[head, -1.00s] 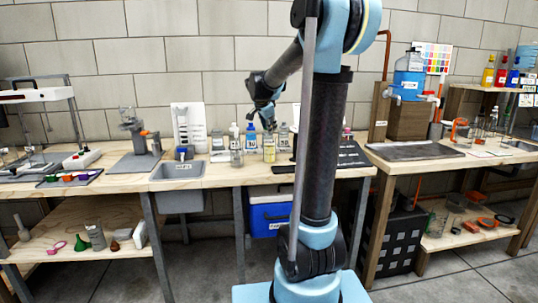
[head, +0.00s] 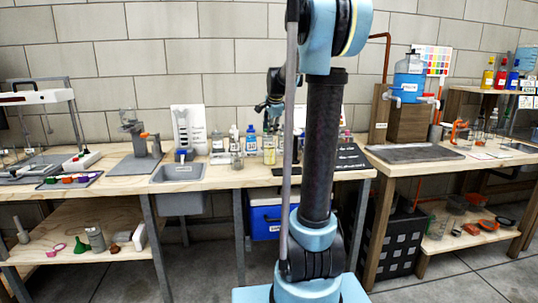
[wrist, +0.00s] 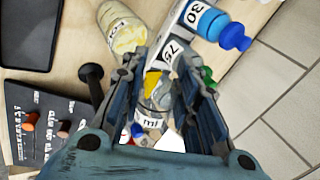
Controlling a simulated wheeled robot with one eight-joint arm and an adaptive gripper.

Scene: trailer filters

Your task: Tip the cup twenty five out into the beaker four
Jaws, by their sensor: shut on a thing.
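My gripper (head: 268,106) is above the back of the middle bench and points down. In the wrist view its fingers (wrist: 160,75) are closed around a small clear cup (wrist: 152,97). Its label shows "ml"; the number is hidden. Something yellow shows at the cup, but I cannot tell whether it is inside or behind. In the head view the cup is too small to make out. I cannot read a four on any beaker; several clear glass vessels (head: 478,135) stand on the right bench.
Near the gripper stand a pale yellow jar (wrist: 122,30), also in the head view (head: 269,150), a blue-capped bottle marked 30 (wrist: 212,22) and a container marked 75 (wrist: 172,52). A dark board (head: 350,157) lies to the right. A grey sink (head: 178,172) is left.

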